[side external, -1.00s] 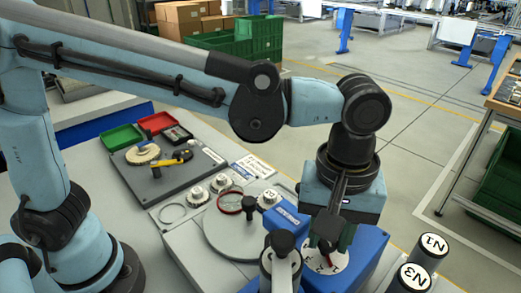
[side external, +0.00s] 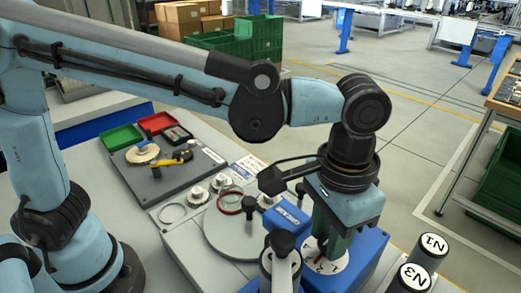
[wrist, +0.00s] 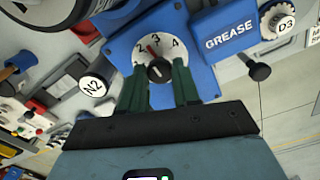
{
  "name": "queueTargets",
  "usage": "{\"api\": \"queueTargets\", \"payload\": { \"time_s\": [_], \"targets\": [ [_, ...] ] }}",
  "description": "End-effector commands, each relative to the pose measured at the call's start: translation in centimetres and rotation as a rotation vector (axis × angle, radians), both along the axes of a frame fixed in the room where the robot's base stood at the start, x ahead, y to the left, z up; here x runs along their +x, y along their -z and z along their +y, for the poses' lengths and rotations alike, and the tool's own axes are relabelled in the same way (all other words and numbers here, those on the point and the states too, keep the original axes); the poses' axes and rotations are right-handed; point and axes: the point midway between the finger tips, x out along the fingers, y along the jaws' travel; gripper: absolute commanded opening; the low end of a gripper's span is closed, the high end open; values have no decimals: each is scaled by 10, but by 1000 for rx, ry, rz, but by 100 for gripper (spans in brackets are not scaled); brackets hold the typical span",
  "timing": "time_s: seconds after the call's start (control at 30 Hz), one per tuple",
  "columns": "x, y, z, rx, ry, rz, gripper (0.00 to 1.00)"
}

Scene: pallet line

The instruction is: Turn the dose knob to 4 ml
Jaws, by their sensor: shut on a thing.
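The white dose dial (wrist: 172,56) sits on a blue housing and carries the numbers 2, 3 and 4 along its upper edge. The dark dose knob (wrist: 159,70) is at its centre. A red pointer (wrist: 152,50) leans up and left, between 2 and 3. My gripper (wrist: 159,78) is shut on the knob, one green finger on each side.
A blue GREASE block (wrist: 228,32) and a D3 knob (wrist: 284,27) stand right of the dial in the wrist view. An N2 cap (wrist: 94,86) is at left. N1 (side external: 433,242) and N3 (side external: 415,277) posts stand close by at right in the side external view.

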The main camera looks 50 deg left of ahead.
Motion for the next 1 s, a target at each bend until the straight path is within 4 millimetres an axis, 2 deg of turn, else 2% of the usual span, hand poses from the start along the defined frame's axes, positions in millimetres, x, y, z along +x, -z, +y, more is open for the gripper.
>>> {"api": "queueTargets", "payload": {
  "time_s": [1.0],
  "targets": [
    [0, -1, 0, 0, 950, 0, 1]
  ]
}}
